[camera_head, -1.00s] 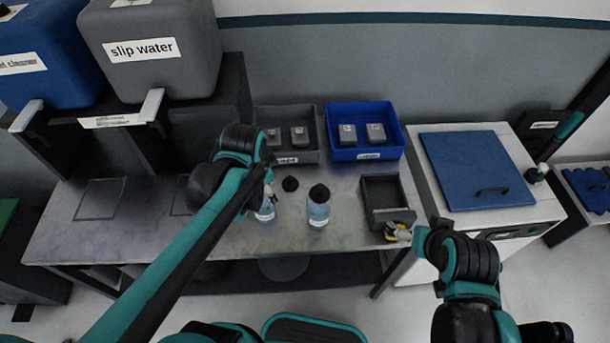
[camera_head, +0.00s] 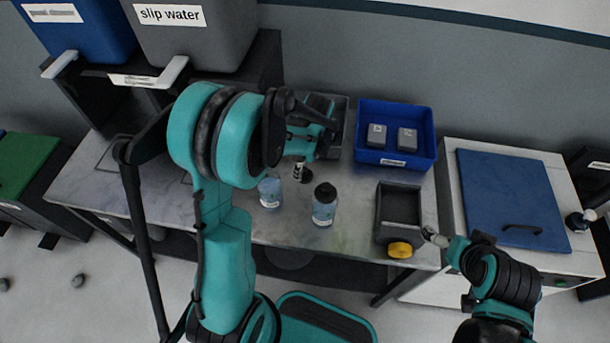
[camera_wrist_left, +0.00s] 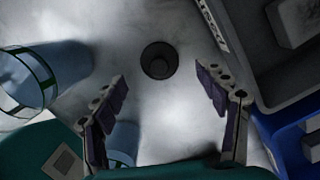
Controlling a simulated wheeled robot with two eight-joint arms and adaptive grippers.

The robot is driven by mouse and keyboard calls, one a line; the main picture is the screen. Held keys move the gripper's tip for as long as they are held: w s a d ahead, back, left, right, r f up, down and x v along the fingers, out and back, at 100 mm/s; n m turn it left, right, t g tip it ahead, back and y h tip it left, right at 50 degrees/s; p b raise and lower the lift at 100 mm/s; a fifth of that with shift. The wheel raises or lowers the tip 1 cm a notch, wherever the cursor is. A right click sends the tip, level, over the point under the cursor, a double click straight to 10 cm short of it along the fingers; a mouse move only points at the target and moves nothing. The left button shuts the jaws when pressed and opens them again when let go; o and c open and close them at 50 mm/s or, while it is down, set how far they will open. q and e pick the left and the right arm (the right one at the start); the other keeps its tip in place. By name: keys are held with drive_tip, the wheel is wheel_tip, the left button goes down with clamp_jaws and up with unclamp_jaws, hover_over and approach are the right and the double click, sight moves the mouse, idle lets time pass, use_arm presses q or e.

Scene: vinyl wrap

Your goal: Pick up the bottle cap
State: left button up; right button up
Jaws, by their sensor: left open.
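The bottle cap (camera_wrist_left: 158,60) is small, round and dark, and lies on the metal table, seen just beyond my fingertips in the left wrist view. In the head view the cap (camera_head: 305,174) shows partly behind my left gripper (camera_head: 298,170). My left gripper (camera_wrist_left: 160,80) is open and empty, pointing down above the table with its fingers to either side of the cap's line. An open, capless bottle (camera_head: 270,193) stands just left of the cap. A bottle with a black cap (camera_head: 324,206) stands to the front right. My right gripper (camera_head: 434,237) is near the table's right front corner; its jaws are unclear.
A blue bin (camera_head: 424,160) with grey boxes stands at the back, beside a grey bin (camera_head: 343,135) partly hidden by my arm. A dark tray (camera_head: 383,225) and a yellow roll (camera_head: 400,249) are at right. A blue-lidded white box (camera_head: 455,235) stands further right.

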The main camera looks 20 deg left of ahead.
sight(304, 173)
use_arm(q)
drive_tip(key=f, duration=0.2)
drive_tip(key=a+f+b, duration=0.1)
drive_tip(key=f, duration=0.1)
drive_tip(key=shift+w, duration=0.1)
drive_tip(key=shift+r, duration=0.1)
drive_tip(key=shift+c, duration=1.2)
drive_tip(key=c, duration=0.7)
use_arm(e)
drive_tip(key=shift+f, duration=0.95)
use_arm(q)
drive_tip(key=shift+r, duration=0.1)
